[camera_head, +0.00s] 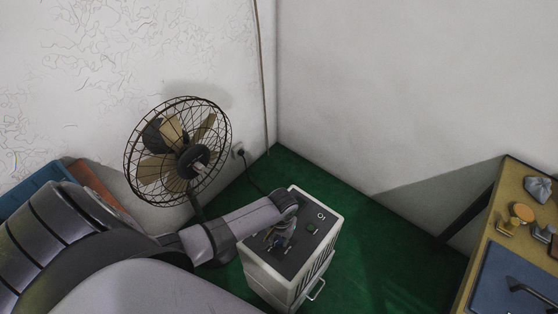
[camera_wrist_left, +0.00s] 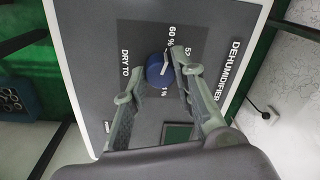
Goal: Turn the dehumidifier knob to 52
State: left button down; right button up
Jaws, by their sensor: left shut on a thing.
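The dehumidifier (camera_head: 322,243) is a white box with a dark top panel, standing on the green floor. Its round blue knob (camera_wrist_left: 158,68) shows in the left wrist view, with a pale pointer line slanting up and right toward the "60 %" and "52" labels. The "52" label (camera_wrist_left: 187,50) is partly covered by a finger. My left gripper (camera_wrist_left: 160,80) is shut on the knob, one finger on each side of it. In the head view the left gripper (camera_head: 278,237) is over the top panel and hides the knob. My right gripper is not in view.
A caged fan (camera_head: 180,150) stands behind the dehumidifier at left, by a wall socket (camera_head: 238,151). A yellow-topped table (camera_head: 515,180) with small parts and a blue mat (camera_head: 510,272) is at right. Green floor (camera_head: 375,235) lies clear between table and dehumidifier.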

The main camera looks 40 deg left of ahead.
pick_arm(q)
jog(key=shift+r, duration=0.1)
jog(key=shift+r+m+p, duration=0.1)
jog(key=shift+m+p, duration=0.8)
jog(key=m+p, duration=0.1)
jog(key=m, duration=0.1)
jog(key=shift+m, duration=0.3)
jog(key=shift+m+p, duration=0.75)
jog(key=shift+m, duration=0.45)
jog(key=shift+m+p, duration=0.35)
jog(key=shift+m, duration=1.05)
jog(key=shift+f, duration=0.2)
jog(key=c, duration=1.3)
grip_release()
